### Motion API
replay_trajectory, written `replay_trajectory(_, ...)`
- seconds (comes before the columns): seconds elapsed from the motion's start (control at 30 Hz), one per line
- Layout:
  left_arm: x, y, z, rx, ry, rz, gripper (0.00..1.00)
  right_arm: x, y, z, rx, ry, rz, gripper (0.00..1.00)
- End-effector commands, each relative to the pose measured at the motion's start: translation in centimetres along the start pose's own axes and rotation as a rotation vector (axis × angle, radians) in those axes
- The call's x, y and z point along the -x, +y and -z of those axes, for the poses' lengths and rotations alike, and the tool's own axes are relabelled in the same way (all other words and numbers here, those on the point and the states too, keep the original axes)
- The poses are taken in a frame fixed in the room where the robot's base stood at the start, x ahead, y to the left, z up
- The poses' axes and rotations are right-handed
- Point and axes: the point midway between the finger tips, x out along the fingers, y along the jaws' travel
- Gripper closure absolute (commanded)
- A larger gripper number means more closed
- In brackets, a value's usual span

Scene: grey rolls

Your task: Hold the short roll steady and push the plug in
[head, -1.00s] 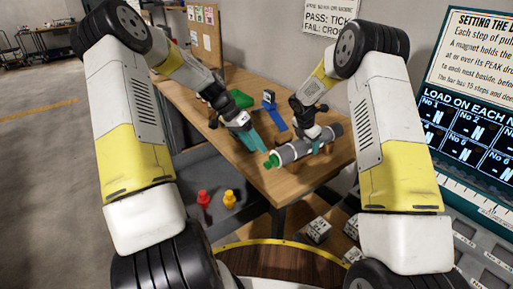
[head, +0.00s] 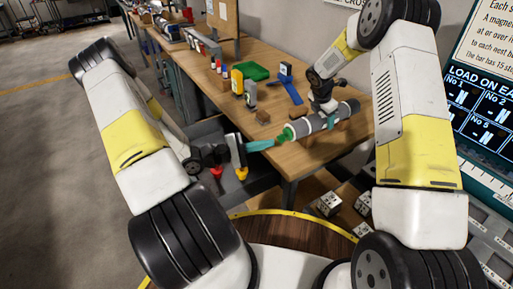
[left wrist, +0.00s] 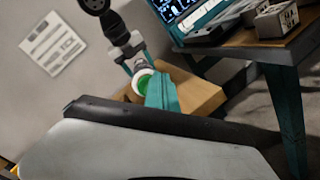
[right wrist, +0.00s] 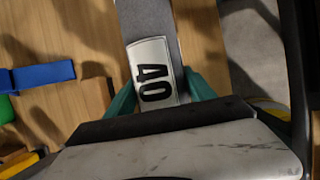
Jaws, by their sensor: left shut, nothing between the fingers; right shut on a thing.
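The short grey roll (head: 345,110) lies above the wooden table, with pale bands around it. In the right wrist view it bears a label reading 40 (right wrist: 152,72). My right gripper (head: 331,121) is shut on the roll, with teal fingers on either side. The green plug (head: 288,133) is at the roll's near left end; it also shows in the left wrist view (left wrist: 145,84), inside a pale ring. My left gripper (head: 274,143) is shut and empty, its teal fingertips close to the plug's outer face. I cannot tell whether they touch it.
On the wooden table (head: 215,100) are a green tray (head: 250,72), a blue stand (head: 288,88) and several small coloured items. A red piece (head: 216,173) and a yellow piece (head: 242,173) stand on a lower grey surface. White marked blocks (head: 329,203) sit below the table's right side.

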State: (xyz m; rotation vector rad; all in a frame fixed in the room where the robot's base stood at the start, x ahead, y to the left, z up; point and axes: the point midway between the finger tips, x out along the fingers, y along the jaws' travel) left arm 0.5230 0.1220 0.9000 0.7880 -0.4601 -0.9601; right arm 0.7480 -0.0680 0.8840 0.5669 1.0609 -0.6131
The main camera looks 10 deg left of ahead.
Motion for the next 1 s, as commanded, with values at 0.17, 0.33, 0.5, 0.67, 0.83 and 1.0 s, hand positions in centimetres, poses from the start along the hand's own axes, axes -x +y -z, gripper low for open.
replay_trajectory(0.17, 1.9, -0.5, 2.2, 0.166, 0.135, -0.133, 1.00, 0.0, 0.1, 0.0, 0.000, 0.000, -0.001, 0.91)
replay_trajectory(0.33, 2.2, -0.7, 3.0, 0.213, 0.180, -0.172, 1.00, 0.0, 0.1, 0.0, 0.000, 0.000, -0.001, 0.91)
replay_trajectory(0.5, 0.6, -0.4, 3.4, 0.213, 0.180, -0.173, 1.00, 0.0, 0.1, 0.0, 0.000, 0.000, -0.001, 0.91)
replay_trajectory(0.67, -1.2, -0.1, 3.8, 0.212, 0.180, -0.171, 1.00, 0.0, 0.0, 0.0, 0.000, 0.000, -0.001, 0.91)
replay_trajectory(0.83, -2.6, 0.1, 4.1, 0.212, 0.181, -0.172, 1.00, 0.0, 0.1, 0.0, 0.000, 0.000, -0.001, 0.91)
replay_trajectory(1.0, -3.2, 0.2, 4.2, 0.212, 0.181, -0.171, 1.00, 0.0, 0.1, 0.0, 0.000, 0.000, -0.001, 0.91)
